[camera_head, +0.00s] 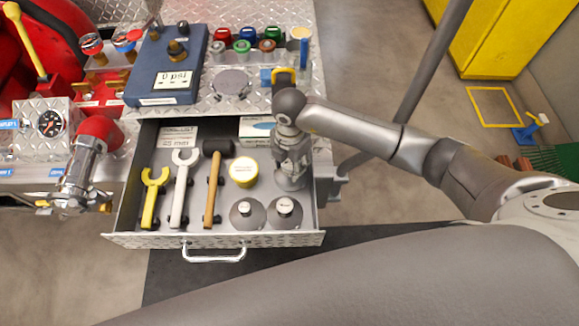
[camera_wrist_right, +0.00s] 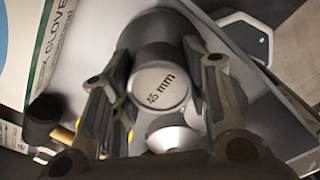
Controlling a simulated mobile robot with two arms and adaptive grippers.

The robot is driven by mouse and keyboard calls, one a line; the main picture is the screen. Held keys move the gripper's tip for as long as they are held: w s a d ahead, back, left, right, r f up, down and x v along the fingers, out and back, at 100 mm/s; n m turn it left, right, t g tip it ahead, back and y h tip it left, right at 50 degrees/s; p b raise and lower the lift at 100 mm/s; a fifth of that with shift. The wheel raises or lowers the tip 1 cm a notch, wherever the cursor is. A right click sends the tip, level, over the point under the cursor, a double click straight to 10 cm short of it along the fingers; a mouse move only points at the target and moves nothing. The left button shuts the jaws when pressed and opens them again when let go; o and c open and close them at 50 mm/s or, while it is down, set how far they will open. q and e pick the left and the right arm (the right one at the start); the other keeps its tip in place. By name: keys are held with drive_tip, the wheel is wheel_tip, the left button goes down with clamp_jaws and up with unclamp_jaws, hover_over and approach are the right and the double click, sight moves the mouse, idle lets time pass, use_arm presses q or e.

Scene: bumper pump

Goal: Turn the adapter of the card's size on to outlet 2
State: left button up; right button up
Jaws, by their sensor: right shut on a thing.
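My right gripper (camera_head: 292,158) reaches down into the open drawer (camera_head: 225,239) at its right side. In the right wrist view, my right gripper (camera_wrist_right: 162,75) is shut on a grey round adapter (camera_wrist_right: 160,87) whose end face seems to read "45 mm". The held adapter also shows under the fingers in the head view (camera_head: 292,181). Two more grey adapters, one left (camera_head: 247,214) and one right (camera_head: 285,213), stand at the drawer's front. A white card (camera_head: 180,135) lies at the drawer's back; its print is too small to read. A metal outlet with a red elbow (camera_head: 97,130) is left of the drawer. My left gripper is out of view.
A blue gauge unit (camera_head: 170,65) stands behind. The drawer's walls surround the gripper closely.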

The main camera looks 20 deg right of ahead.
drive_tip(key=r+p, duration=0.2)
drive_tip(key=r, duration=0.2)
drive_tip(key=r+p, duration=0.3)
drive_tip(key=r, duration=0.1)
drive_tip(key=shift+w, duration=0.2)
drive_tip(key=shift+c, duration=0.2)
drive_tip(key=shift+f, duration=0.1)
